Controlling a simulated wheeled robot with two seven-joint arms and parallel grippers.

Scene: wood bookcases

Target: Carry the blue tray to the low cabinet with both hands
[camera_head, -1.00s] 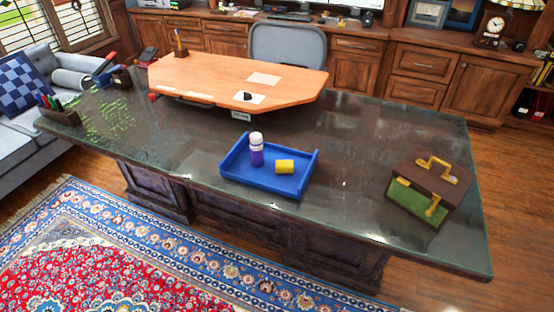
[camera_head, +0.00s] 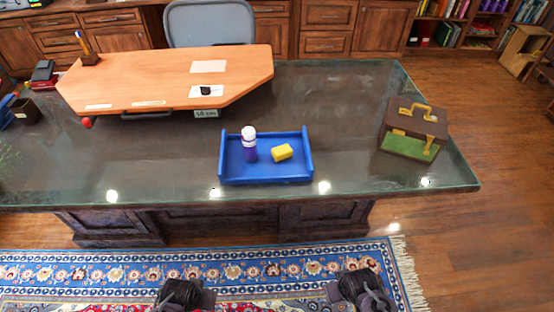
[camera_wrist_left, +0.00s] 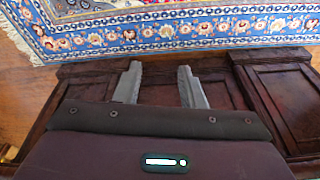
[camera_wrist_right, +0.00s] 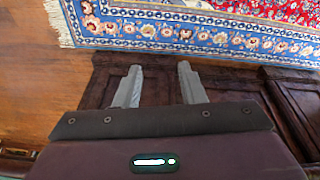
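The blue tray (camera_head: 266,178) lies flat on the dark desk (camera_head: 330,110), near its front edge. My right gripper (camera_wrist_right: 157,72) is also open and empty. In the head view, dark ends of my arms show at the bottom edge, apart from the tray. Wooden cabinets (camera_head: 325,43) line the back; I cannot tell which is the low cabinet.
A brown case with gold handles (camera_head: 413,132) stands on the desk at the right. An orange wooden board (camera_head: 165,78) covers the desk's far left. A grey chair (camera_head: 210,24) is behind it. A patterned rug (camera_head: 110,270) lies in front. The wood floor (camera_head: 490,160) at right is clear.

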